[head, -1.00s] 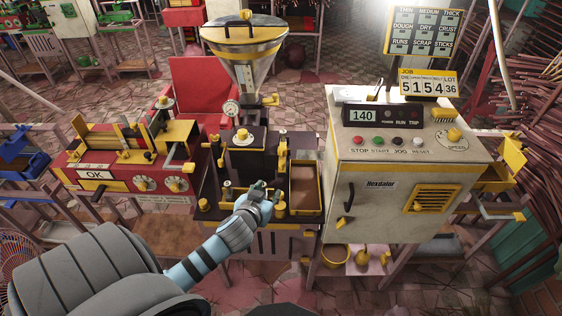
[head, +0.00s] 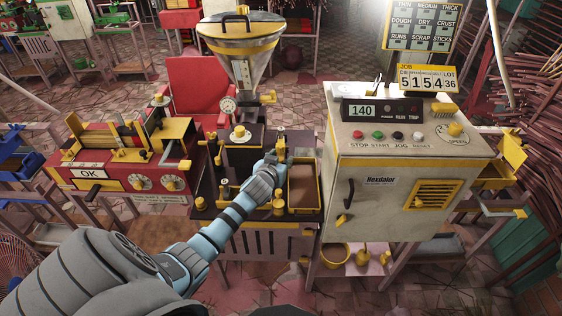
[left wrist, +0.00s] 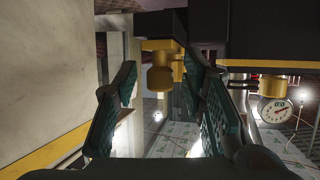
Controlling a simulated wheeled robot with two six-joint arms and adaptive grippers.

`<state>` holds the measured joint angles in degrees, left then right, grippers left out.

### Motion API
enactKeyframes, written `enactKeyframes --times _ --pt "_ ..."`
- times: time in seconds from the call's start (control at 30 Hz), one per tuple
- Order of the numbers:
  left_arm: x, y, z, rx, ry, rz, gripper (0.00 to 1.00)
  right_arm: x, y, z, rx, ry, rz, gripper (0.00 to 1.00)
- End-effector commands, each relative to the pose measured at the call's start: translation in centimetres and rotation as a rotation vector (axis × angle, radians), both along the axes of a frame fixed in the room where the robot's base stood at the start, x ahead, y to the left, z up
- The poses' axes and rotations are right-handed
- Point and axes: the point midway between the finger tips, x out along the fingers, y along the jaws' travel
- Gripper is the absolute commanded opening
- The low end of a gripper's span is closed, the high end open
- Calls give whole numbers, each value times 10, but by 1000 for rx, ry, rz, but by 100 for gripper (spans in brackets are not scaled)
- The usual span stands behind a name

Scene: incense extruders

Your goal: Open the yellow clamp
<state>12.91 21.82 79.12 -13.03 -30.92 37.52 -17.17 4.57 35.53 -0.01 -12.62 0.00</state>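The extruder (head: 240,155) stands at the middle of the head view, with a yellow-topped post (head: 281,143) at its right that looks like the yellow clamp, though I cannot be sure. My left gripper (head: 275,162) is beside this post, at its near side. In the left wrist view, my left gripper (left wrist: 161,92) has its two dark green fingers spread apart. A yellow knob (left wrist: 160,77) under a dark block shows in the gap between them, with no clear contact. Part of the post is hidden by the gripper in the head view. My right gripper is not in view.
A cream control cabinet (head: 385,235) with buttons and a display stands close on the right. A yellow-rimmed tray (head: 318,190) lies between it and the extruder. A red machine (head: 85,172) stands at the left, and a metal hopper (head: 243,45) rises above the extruder.

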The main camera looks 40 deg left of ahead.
Motion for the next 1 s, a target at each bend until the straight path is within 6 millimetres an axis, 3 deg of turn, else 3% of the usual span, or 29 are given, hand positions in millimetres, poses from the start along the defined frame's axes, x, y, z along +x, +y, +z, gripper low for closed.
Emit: enactKeyframes --times 0.07,0.3,0.53,0.8,1.0 --pt "0 0 0 0 0 0 38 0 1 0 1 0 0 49" --pt "0 -2 0 -2 -1 -2 0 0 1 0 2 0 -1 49" --pt "0 -4 0 -5 -2 -4 0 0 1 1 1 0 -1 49" --pt "-25 -24 2 -9 -2 -6 0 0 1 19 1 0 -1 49" --pt "-26 -25 0 -10 -4 -4 0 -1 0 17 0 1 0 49"
